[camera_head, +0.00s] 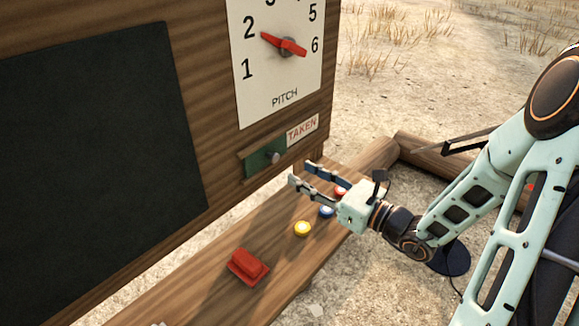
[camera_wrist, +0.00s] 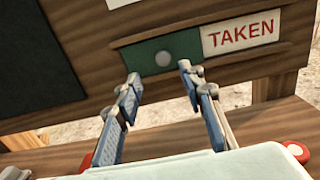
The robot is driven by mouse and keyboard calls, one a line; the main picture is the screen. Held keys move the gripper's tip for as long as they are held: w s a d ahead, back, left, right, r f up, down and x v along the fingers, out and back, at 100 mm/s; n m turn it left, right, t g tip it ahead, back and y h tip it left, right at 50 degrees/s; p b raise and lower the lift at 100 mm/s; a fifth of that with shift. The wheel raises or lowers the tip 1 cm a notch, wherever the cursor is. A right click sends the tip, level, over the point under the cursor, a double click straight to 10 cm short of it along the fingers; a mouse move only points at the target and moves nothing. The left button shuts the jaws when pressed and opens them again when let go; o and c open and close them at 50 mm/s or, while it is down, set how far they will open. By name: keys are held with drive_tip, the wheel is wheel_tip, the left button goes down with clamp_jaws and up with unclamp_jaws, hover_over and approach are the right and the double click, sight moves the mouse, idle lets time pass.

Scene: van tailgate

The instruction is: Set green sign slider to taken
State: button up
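The green sign slider (camera_head: 262,159) is a flat green plate with a small round grey knob (camera_head: 272,157), set in a wooden track on the board. The white label with red word TAKEN (camera_head: 302,130) shows uncovered just right of the green plate. In the wrist view the green plate (camera_wrist: 180,50) has its knob (camera_wrist: 163,59) facing me, and the TAKEN label (camera_wrist: 240,34) is at right. My gripper (camera_head: 302,173) is open and empty, in front of the board and right of the knob in the head view. In the wrist view its fingertips (camera_wrist: 158,72) lie either side of the knob, apparently short of it.
Below the board, a wooden ledge (camera_head: 215,292) carries a red block-like object (camera_head: 247,266), a yellow button (camera_head: 303,229), a blue one (camera_head: 327,211) and a red one (camera_head: 341,192). Above is a PITCH dial (camera_head: 278,75); a dark panel (camera_head: 95,150) is left.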

drive_tip(key=v, duration=0.3)
drive_tip(key=shift+s+d, duration=0.3)
